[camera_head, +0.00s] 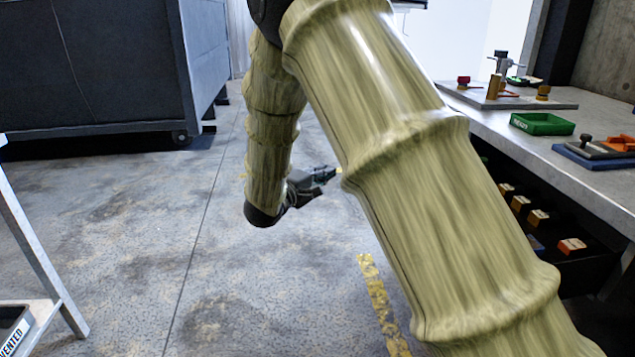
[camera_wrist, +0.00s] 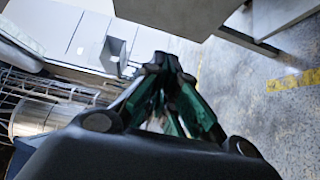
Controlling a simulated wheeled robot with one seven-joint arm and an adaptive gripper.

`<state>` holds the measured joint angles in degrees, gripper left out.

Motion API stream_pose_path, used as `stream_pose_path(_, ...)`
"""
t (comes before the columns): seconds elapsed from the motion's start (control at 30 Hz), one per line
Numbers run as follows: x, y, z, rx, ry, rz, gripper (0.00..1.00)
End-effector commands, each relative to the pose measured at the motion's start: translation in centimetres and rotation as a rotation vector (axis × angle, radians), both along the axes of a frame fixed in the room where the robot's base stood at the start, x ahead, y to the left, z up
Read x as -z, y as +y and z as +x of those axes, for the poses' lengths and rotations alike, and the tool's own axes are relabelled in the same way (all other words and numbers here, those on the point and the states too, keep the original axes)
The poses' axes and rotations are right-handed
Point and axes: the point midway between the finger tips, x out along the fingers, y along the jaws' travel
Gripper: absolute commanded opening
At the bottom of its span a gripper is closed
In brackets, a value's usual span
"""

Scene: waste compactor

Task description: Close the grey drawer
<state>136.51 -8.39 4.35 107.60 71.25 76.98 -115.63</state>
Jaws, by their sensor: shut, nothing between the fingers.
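An open drawer (camera_head: 590,272) shows under the workbench on the right in the head view. It looks dark inside and holds several small items with orange and yellow labels. My arm hides its left part and front, so I cannot tell its front colour. My gripper (camera_head: 330,174) is to the left of the drawer, above the floor, pointing right, and partly behind my arm. In the wrist view my gripper (camera_wrist: 165,62) has its fingers together and empty. A flat grey panel (camera_wrist: 185,15) lies beyond the fingertips there; I cannot tell whether it is the drawer.
The workbench (camera_head: 600,190) carries a green tray (camera_head: 542,124), a blue plate with tools (camera_head: 598,152) and a small fixture (camera_head: 497,80). A large dark container (camera_head: 90,65) stands back left. A metal frame (camera_head: 40,250) is at the left edge. The floor between is clear.

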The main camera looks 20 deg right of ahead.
Motion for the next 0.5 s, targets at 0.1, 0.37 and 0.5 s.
stream_pose_path(0.1, 0.3, -1.8, 1.1, 0.002, -0.003, 0.002, 0.0)
stream_pose_path(0.37, 0.3, -5.4, 2.0, 0.001, -0.002, 0.001, 0.0)
stream_pose_path(0.5, 0.2, -6.7, 1.7, 0.0, -0.002, 0.001, 0.0)
